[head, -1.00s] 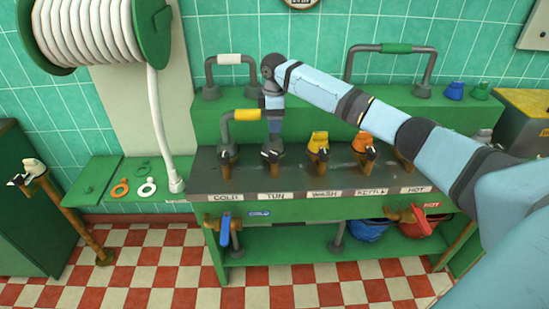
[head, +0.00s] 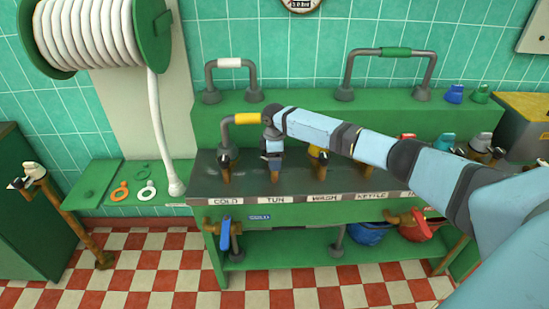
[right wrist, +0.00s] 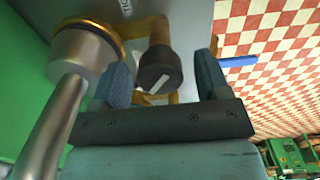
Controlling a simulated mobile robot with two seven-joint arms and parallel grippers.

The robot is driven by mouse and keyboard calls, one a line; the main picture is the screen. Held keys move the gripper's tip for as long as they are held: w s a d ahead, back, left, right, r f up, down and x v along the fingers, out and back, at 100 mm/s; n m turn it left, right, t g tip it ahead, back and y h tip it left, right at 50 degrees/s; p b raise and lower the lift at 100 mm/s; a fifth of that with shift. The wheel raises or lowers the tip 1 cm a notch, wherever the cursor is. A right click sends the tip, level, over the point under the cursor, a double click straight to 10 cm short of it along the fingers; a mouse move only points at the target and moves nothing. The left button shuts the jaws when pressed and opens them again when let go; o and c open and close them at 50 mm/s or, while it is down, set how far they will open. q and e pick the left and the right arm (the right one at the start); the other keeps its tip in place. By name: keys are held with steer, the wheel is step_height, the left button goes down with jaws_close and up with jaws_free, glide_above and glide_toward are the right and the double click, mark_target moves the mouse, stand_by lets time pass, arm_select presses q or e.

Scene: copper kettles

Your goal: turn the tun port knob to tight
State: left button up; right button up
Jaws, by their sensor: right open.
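My right gripper (head: 274,160) is pointed down at the port behind the TUN label (head: 275,199) and hides its knob in the head view. In the right wrist view my gripper (right wrist: 163,82) is open, with one blue finger on each side of the dark, round tun port knob (right wrist: 160,66). The knob has a white mark on its face. Gaps show between the knob and the fingers; I cannot tell whether either touches. The port's brass body (head: 275,176) shows below the gripper. My left gripper is out of view.
A grey pipe with a yellow band (head: 247,118) stands close beside the gripper. A blue lever (head: 225,233) hangs below.

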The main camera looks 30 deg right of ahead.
steer(key=c, duration=0.9)
steer(key=shift+a+r+m+p, duration=0.1)
steer(key=shift+r+m+p, duration=0.15)
steer(key=shift+m+p, duration=0.75)
steer(key=m+p, duration=0.4)
steer(key=p, duration=0.2)
steer(key=shift+f+m+p, duration=0.1)
steer(key=shift+m+p, duration=0.85)
steer(key=shift+m, duration=0.25)
steer(key=shift+f+m+p, duration=0.1)
steer(key=shift+m+p, duration=0.35)
steer(key=shift+m, duration=0.15)
steer(key=o, duration=0.9)
